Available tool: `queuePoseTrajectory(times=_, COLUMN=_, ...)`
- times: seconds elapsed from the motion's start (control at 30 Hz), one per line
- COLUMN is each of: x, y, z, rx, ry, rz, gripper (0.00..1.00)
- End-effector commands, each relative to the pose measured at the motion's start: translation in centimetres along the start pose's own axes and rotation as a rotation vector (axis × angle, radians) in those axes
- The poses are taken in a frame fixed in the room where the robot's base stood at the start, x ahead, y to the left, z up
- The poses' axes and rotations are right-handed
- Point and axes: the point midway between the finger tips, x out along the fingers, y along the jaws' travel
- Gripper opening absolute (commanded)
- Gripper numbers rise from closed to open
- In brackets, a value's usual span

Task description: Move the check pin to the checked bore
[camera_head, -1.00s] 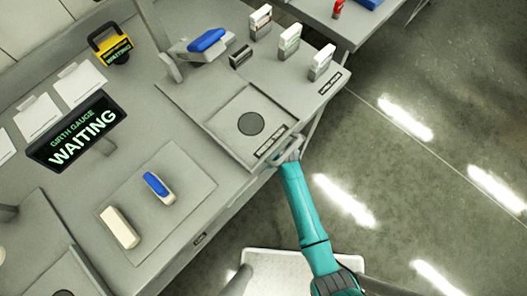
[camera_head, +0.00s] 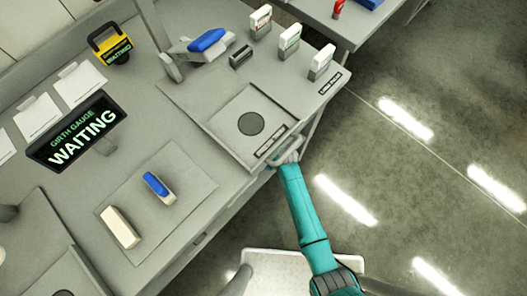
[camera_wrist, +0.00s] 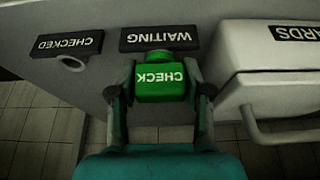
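The green check pin (camera_wrist: 161,84), lettered CHECK, is in the wrist view. It sits at the front face of the bench, just below the WAITING label (camera_wrist: 160,39). My gripper (camera_wrist: 161,76) has one finger on each side of the pin, and both fingertips lie against its sides. The checked bore (camera_wrist: 72,63) is a round, pale-rimmed opening under the CHECKED label (camera_wrist: 68,44), left of the pin and empty. In the head view my gripper (camera_head: 287,156) is at the bench's front edge; the pin is hidden there.
A white drawer front lettered ...ARDS (camera_wrist: 275,75), with a bar handle (camera_wrist: 275,132), stands close right of my gripper in the wrist view. A plate with a dark disc (camera_head: 250,124) lies on the bench above. The GIRTH GAUGE display (camera_head: 77,132) reads WAITING. Open floor lies right.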

Motion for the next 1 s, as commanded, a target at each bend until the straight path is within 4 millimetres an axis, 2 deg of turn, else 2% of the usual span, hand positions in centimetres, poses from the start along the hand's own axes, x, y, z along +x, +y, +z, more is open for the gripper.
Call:
queuePoseTrajectory(times=0.03, x=0.0, y=0.0, z=0.0, rx=0.000, ry=0.001, rz=0.000, gripper=0.66)
queuePoseTrajectory(times=0.07, x=0.0, y=0.0, z=0.0, rx=0.000, ry=0.001, rz=0.000, gripper=0.74)
queuePoseTrajectory(times=0.1, x=0.0, y=0.0, z=0.0, rx=0.000, ry=0.001, rz=0.000, gripper=0.76)
queuePoseTrajectory(times=0.37, x=-0.1, y=0.0, z=0.0, rx=0.000, ry=0.000, rz=0.000, gripper=0.76)
queuePoseTrajectory(times=0.53, x=-0.9, y=0.0, z=0.0, rx=0.000, ry=0.001, rz=0.001, gripper=0.76)
queuePoseTrajectory(times=0.67, x=-2.7, y=0.1, z=0.0, rx=0.000, ry=0.002, rz=0.002, gripper=0.76)
queuePoseTrajectory(times=1.0, x=-9.2, y=0.1, z=0.0, rx=0.000, ry=0.002, rz=0.002, gripper=0.76)
